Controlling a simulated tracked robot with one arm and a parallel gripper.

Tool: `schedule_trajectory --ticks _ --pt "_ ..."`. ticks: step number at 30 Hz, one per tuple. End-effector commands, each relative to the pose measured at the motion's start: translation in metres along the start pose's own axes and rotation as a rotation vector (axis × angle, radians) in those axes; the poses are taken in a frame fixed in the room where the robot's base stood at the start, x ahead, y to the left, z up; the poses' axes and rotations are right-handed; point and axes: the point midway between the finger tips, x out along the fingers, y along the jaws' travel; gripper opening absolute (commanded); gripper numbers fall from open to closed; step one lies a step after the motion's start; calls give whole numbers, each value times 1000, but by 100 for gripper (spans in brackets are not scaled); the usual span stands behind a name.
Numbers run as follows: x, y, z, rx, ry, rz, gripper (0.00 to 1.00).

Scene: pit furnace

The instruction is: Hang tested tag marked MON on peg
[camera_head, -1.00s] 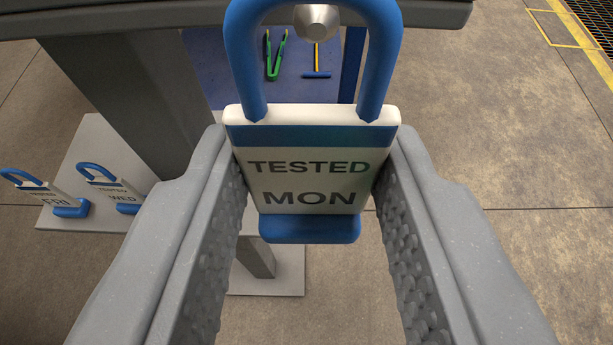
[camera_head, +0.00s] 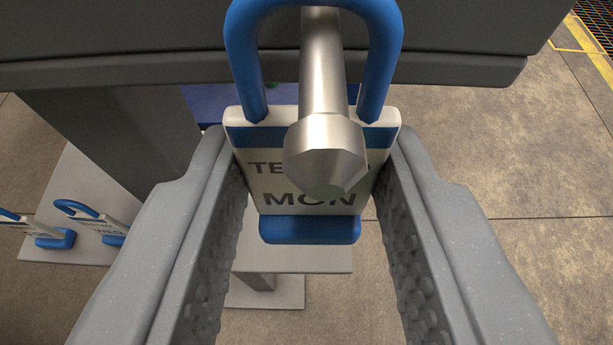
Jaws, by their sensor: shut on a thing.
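The white and blue tag marked MON (camera_head: 262,150) is upright between the two grey fingers of my gripper (camera_head: 315,190), which is shut on its sides. Its blue loop (camera_head: 243,60) stands above the plate. The metal peg (camera_head: 322,70) runs from the dark grey panel (camera_head: 455,65) toward me, passing through the loop's opening. The peg's wide, faceted head is in front of the tag's face and hides part of the word TESTED and the top of MON. Whether the loop touches the peg I cannot tell.
Two other tags (camera_head: 98,222) stand on a pale base plate (camera_head: 70,195) at the left, partly cut off or hidden. A blue surface (camera_head: 210,105) lies behind the tag. Concrete floor at the right is clear.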

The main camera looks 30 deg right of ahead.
Motion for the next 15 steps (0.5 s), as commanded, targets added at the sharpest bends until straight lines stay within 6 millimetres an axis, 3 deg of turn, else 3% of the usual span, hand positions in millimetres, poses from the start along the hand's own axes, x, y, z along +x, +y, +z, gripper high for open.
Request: schedule_trajectory --ticks 14,15 --pt "0 0 0 0 0 0 10" --pt "0 0 0 0 0 0 37"
